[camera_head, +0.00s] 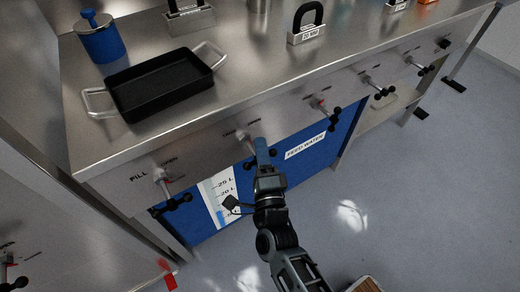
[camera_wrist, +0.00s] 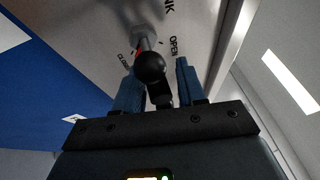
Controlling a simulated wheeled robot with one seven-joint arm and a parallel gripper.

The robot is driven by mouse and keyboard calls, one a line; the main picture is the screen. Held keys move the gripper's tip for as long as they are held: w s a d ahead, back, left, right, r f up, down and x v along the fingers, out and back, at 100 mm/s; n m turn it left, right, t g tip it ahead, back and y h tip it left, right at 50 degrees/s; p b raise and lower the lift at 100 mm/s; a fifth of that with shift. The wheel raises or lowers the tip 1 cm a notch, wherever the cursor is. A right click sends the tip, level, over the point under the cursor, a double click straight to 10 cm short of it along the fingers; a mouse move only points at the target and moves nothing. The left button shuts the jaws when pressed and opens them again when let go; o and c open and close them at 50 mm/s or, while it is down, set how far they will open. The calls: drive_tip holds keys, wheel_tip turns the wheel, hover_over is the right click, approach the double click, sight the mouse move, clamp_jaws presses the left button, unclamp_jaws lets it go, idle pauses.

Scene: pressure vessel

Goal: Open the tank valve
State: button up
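The tank valve (camera_head: 244,137) is on the front panel of the steel bench, above the blue tank. In the wrist view its black ball knob (camera_wrist: 150,67) and short metal stem (camera_wrist: 147,40) sit between my fingers, with more black handle below the ball. A small red mark shows at the stem on the side of the partly hidden "CLOSE" label; "OPEN" is at the right. My gripper (camera_head: 262,148) is at this valve with its blue fingers (camera_wrist: 158,85) apart, one on each side of the handle. Whether either finger touches the handle is unclear. My gripper hides much of the valve in the head view.
The fill valve (camera_head: 172,190) is to the left and further valves (camera_head: 325,108) line the panel to the right. The blue tank has a level gauge (camera_head: 219,195) and a "FEED WATER" label (camera_head: 305,146). A black tray (camera_head: 160,84) and blue canister (camera_head: 101,40) stand on top.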

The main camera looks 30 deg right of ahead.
drive_tip(key=shift+w+d, duration=0.1)
drive_tip(key=shift+w, duration=0.1)
clamp_jaws()
idle(0.3)
